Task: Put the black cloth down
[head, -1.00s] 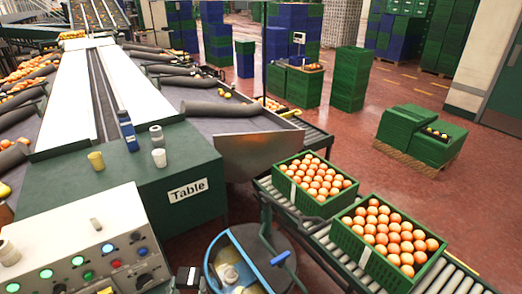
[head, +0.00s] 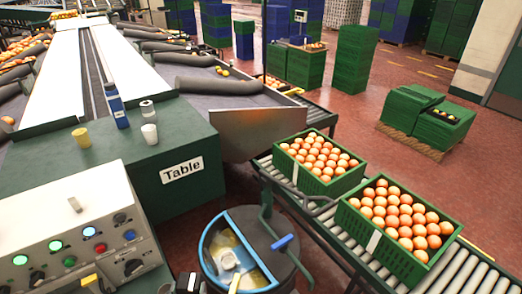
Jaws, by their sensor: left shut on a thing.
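My left gripper (head: 187,283) shows only as a small dark piece with a pale patch at the bottom edge. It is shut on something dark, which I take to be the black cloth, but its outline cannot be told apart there. The green table (head: 177,205) with a "Table" sign stands beyond it. On its top are a yellow cup (head: 82,138), a blue bottle (head: 116,106), a grey can (head: 147,111) and a white cup (head: 150,134). My right gripper is not in view.
A control panel (head: 60,225) with lit buttons is at lower left. A round drum with a blue rim (head: 206,245) stands at bottom centre. Two green crates of oranges (head: 296,173) (head: 352,222) sit on the roller conveyor (head: 455,268). The table top has free room at its front.

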